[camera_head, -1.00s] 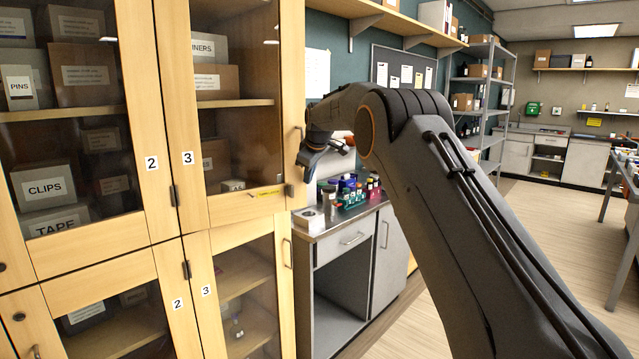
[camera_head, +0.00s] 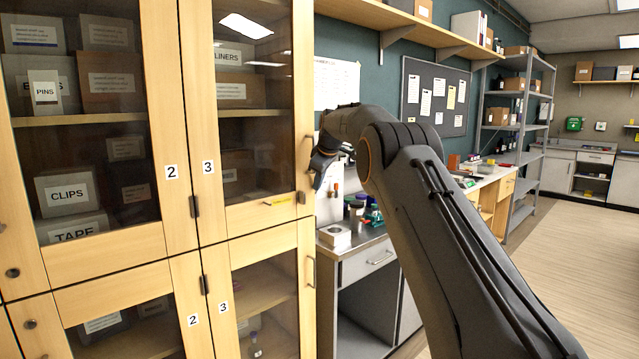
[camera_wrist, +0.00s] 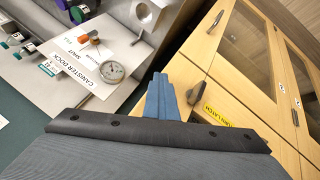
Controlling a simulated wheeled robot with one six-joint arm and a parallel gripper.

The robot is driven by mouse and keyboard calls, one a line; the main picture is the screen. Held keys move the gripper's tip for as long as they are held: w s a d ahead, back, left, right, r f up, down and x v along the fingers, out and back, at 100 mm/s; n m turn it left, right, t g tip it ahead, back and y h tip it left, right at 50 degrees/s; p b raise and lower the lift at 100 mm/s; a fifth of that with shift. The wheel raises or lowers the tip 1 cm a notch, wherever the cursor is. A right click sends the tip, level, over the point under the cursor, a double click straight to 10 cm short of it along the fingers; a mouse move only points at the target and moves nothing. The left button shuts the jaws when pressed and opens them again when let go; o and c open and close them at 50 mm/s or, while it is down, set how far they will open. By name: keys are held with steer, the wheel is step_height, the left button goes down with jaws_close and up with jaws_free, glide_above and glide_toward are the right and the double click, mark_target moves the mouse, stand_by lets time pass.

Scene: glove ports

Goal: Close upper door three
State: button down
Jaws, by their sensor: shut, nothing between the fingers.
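Upper door three (camera_head: 207,110) is a wooden-framed glass cabinet door with a "3" label. It looks flush with the lower door, and no clear gap shows. Its bar handle (camera_head: 308,152) is on the right edge. A yellow "TURN LATCH" label (camera_head: 281,201) and a small latch (camera_head: 302,197) sit at its lower right corner. In the wrist view, the dark latch lever (camera_wrist: 195,93) lies beside the yellow label (camera_wrist: 217,116). My gripper (camera_head: 318,183) is shut and empty beside the door's right edge. Its blue fingers (camera_wrist: 160,77) appear close to the latch; contact cannot be told.
Lower door three (camera_head: 230,330) is below and door two (camera_head: 172,90) is left. A steel counter (camera_head: 350,243) with bottles and a canister dock (camera_wrist: 110,68) stands right of the cabinet, near my gripper. The floor (camera_head: 540,270) at right is clear.

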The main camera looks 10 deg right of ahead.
steer(key=shift+w+a+r, duration=0.3)
steer(key=shift+a+r, duration=0.1)
steer(key=shift+a, duration=0.05)
steer(key=s+d+r+b, duration=0.4)
steer(key=s+d+r, duration=0.25)
steer(key=d, duration=0.25)
steer(key=s+a+f+m+g, duration=0.2)
steer(key=s+a+f+m, duration=0.1)
steer(key=s+f, duration=0.7)
steer(key=s+a+f+m+g, duration=0.1)
steer(key=s+a+f+m, duration=0.15)
steer(key=s+f, duration=0.7)
steer(key=s+f+m+g, duration=0.1)
steer(key=s+f, duration=0.3)
steer(key=s, duration=0.7)
steer(key=s+a+f+m+g, duration=0.1)
steer(key=s+f, duration=0.3)
steer(key=s, duration=0.8)
steer(key=s+a+f+m+g+h, duration=0.1)
steer(key=s+f+m, duration=0.2)
steer(key=s, duration=0.8)
steer(key=shift+s+f+p, duration=0.3)
steer(key=shift+f, duration=0.5)
steer(key=c, duration=2.5)
jaws_free()
